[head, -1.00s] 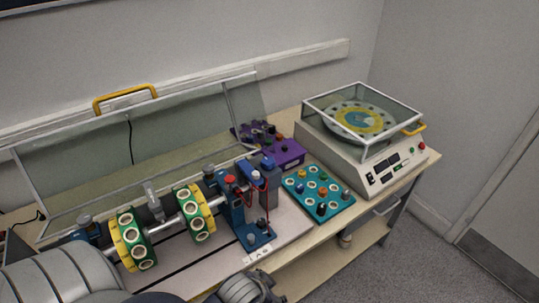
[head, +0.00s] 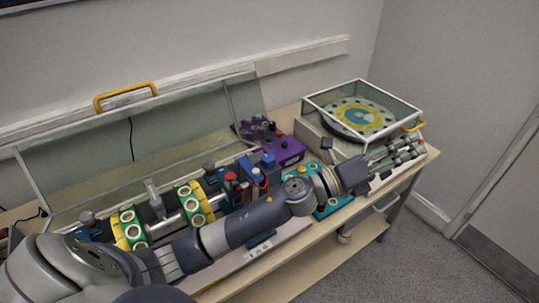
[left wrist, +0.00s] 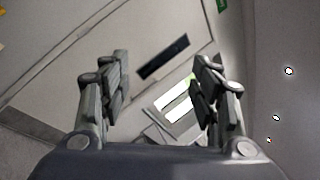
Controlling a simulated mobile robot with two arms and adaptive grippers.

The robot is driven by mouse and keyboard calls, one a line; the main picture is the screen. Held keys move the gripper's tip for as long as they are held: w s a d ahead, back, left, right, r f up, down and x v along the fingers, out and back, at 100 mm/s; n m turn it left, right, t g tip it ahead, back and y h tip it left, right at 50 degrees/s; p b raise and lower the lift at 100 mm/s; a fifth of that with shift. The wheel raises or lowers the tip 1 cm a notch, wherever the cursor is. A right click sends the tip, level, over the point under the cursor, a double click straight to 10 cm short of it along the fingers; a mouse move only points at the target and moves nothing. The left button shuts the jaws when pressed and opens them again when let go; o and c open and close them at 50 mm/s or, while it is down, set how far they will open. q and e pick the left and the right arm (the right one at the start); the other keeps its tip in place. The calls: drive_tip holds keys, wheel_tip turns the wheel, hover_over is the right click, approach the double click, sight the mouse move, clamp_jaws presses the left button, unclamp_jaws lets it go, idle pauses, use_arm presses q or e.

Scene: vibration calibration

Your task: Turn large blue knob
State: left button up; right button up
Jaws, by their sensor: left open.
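The teal knob board (head: 333,207) sits on the bench in the head view, mostly covered by my left arm. A yellow knob shows at its back edge. I cannot make out a large blue knob; it may be hidden behind the arm. My left gripper (head: 412,150) is stretched out to the right, past the board, in front of the white turntable machine's control panel. It is open with nothing between its fingers, and it also shows in the left wrist view (left wrist: 163,88). I cannot tell whether it touches the panel. My right gripper is not in view.
The white machine with a clear cover (head: 350,92) stands at the right end of the bench. A purple box (head: 290,152) is behind the board. A rotor rig with green-yellow discs (head: 190,205) is at left, under a raised clear lid. Floor is free at right.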

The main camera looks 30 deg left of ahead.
use_arm(q)
drive_tip(key=d+f+m+g+h, duration=0.1)
drive_tip(key=d+m+g+h, duration=0.25)
drive_tip(key=m+g, duration=0.5)
drive_tip(key=m+g+y, duration=0.8)
drive_tip(key=m+y, duration=0.5)
drive_tip(key=y, duration=0.4)
approach(269, 158)
wheel_tip(269, 158, down, 7)
drive_tip(key=p, duration=0.4)
drive_tip(key=shift+d+f, duration=0.1)
drive_tip(key=shift+d, duration=0.1)
drive_tip(key=shift+f+m, duration=0.25)
drive_tip(key=shift+f, duration=0.45)
